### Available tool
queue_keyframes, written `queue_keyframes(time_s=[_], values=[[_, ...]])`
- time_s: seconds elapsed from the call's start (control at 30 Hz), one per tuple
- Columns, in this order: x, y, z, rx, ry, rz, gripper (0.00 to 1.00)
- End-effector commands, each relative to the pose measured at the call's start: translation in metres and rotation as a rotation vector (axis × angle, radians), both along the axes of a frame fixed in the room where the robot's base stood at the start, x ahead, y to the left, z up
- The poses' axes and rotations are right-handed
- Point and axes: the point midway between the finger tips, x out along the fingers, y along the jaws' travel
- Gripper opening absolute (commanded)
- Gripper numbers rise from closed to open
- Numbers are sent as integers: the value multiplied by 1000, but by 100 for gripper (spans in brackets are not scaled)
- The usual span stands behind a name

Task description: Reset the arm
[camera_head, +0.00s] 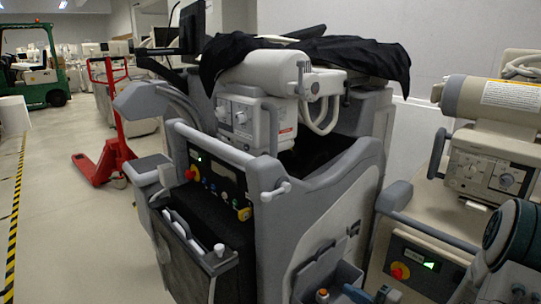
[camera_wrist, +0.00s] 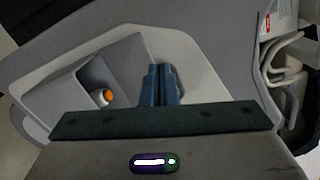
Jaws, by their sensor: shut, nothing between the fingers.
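My gripper (camera_wrist: 162,80) shows in the wrist view with its two blue-grey fingers side by side and touching, shut on nothing. It is over the grey side tray (camera_wrist: 128,52) of the nearest cart. A small white container with an orange top (camera_wrist: 104,97) stands in the tray's pocket, to the left of the fingers and apart from them. In the head view, my arm comes in at the lower right, and the container (camera_head: 322,295) shows at the bottom edge. The exact gap between fingertips and tray cannot be told.
A large grey medical cart (camera_head: 335,220) fills the middle, partly draped with black cloth (camera_head: 360,55). A beige cart (camera_head: 425,215) stands close on the right, near my arm. A red pallet jack (camera_head: 110,130) and a green forklift (camera_head: 45,75) stand at the left. Floor at the left is clear.

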Motion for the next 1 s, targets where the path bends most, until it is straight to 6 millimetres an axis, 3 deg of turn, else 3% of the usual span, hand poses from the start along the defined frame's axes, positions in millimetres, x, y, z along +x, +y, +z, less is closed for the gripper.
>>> queue_keyframes(time_s=[0.03,0.17,0.3,0.5,0.63,0.8,1.0], values=[[-4,13,17,-20,9,55,0],[-22,46,47,-82,57,217,0],[-56,86,88,-216,137,439,0],[-111,116,136,-498,262,696,0],[-142,117,165,-721,321,795,0],[-168,104,207,-1037,354,840,0],[-179,79,266,-1389,315,772,0]])
